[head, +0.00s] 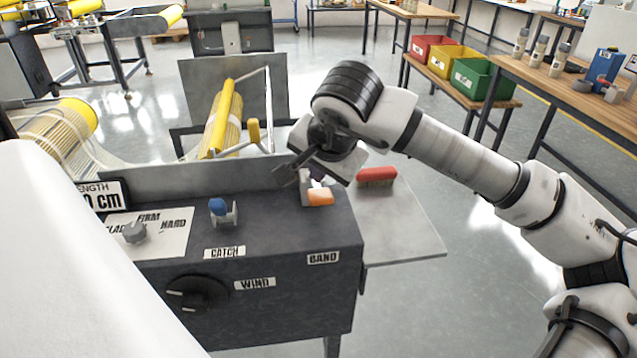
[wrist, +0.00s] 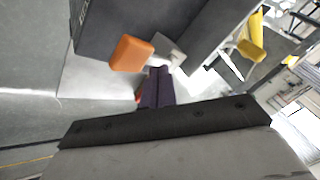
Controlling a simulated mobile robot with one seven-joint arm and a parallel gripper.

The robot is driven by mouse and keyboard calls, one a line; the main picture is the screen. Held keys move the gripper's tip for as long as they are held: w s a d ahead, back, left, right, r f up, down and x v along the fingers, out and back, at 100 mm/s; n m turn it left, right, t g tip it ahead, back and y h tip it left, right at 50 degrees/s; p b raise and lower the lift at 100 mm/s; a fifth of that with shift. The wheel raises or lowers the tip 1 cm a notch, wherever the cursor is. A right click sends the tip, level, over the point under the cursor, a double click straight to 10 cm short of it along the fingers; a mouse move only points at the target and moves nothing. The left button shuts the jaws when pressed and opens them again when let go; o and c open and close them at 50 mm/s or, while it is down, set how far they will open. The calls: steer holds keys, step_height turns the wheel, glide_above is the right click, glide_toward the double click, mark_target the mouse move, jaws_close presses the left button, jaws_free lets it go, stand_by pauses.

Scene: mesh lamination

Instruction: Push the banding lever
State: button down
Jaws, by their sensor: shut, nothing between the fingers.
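The banding lever has an orange handle (head: 320,197) and a pale bracket (head: 306,190), on the right end of the dark machine top above the BAND label (head: 323,258). In the wrist view the orange handle (wrist: 132,54) is left of my fingertips, with a grey bracket (wrist: 165,50) beyond them. My gripper (head: 316,180) points down just behind the lever; its dark fingers (wrist: 157,78) are shut and empty. The fingertips are close to the bracket, but I cannot tell whether they touch it.
A blue-knobbed CATCH lever (head: 219,207), a black WIND knob (head: 197,294) and a grey dial (head: 134,232) sit to the left. A red brush (head: 376,176) lies on the grey side shelf (head: 405,235). A yellow roller (head: 222,120) stands behind the machine.

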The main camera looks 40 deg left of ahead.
mark_target(317, 187)
steer(key=shift+a+r, duration=0.1)
steer(key=shift+r, duration=0.15)
steer(key=shift+w+a+r+p, duration=0.15)
steer(key=shift+r+p, duration=0.3)
steer(key=shift+r, duration=0.35)
steer(key=shift+w+a+r+p, duration=0.15)
steer(key=shift+r+p, duration=0.3)
steer(key=shift+r, duration=0.3)
steer(key=shift+w+a+r+p, duration=0.15)
steer(key=shift+r+p, duration=0.3)
steer(key=shift+r, duration=0.35)
